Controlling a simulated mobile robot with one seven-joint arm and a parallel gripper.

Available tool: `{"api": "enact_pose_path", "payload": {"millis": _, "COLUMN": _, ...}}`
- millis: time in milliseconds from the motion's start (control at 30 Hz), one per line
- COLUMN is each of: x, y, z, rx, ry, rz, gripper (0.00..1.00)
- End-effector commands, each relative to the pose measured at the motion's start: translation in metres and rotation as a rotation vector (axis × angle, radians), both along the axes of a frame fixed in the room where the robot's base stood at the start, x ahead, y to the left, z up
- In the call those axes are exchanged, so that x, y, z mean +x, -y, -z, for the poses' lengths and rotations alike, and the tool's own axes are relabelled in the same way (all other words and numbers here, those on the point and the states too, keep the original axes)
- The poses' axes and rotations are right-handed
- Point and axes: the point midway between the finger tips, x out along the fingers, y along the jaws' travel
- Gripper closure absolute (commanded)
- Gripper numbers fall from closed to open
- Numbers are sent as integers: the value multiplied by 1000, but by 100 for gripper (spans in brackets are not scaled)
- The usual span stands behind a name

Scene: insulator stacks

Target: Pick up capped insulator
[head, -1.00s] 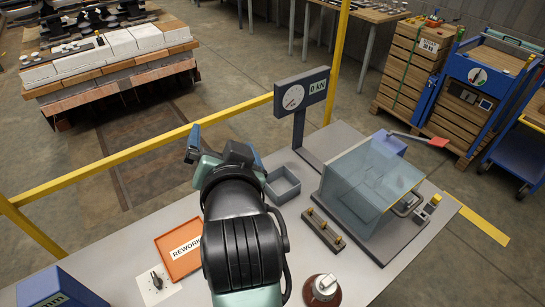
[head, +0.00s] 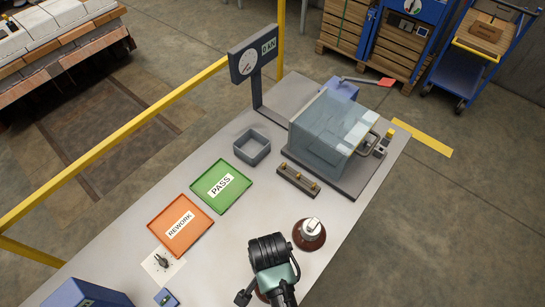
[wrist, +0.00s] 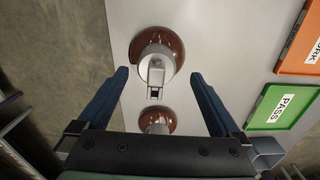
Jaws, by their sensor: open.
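Two brown disc insulators with grey metal caps stand on the grey bench. In the head view one insulator (head: 309,236) stands in full view right of my arm; a sliver of brown shows under my arm, mostly hidden. In the wrist view one insulator (wrist: 170,72) lies at upper centre, its grey cap between the lines of my fingers. The other (wrist: 157,119) is lower, partly hidden by my gripper body. My gripper (wrist: 159,75) is open, with one finger on each side and nothing held. I cannot tell its height above the cap.
A green PASS tray (head: 236,176) and an orange REWORK tray (head: 160,239) lie on the bench (head: 240,235). A grey bin (head: 252,158), a pin block (head: 298,181), a clear-covered test rig (head: 325,140) and a gauge post (head: 257,95) stand farther back.

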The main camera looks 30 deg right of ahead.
Motion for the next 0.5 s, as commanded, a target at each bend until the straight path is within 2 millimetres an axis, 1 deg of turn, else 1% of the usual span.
{"api": "enact_pose_path", "payload": {"millis": 167, "x": -2, "y": 1, "z": 10, "rx": 1, "ry": -1, "rz": -1, "gripper": 0}}
{"api": "enact_pose_path", "payload": {"millis": 400, "x": -5, "y": 5, "z": 42, "rx": 1, "ry": 0, "rz": -2, "gripper": 0}}
{"api": "enact_pose_path", "payload": {"millis": 500, "x": -4, "y": 5, "z": 50, "rx": 0, "ry": 1, "rz": -1, "gripper": 0}}
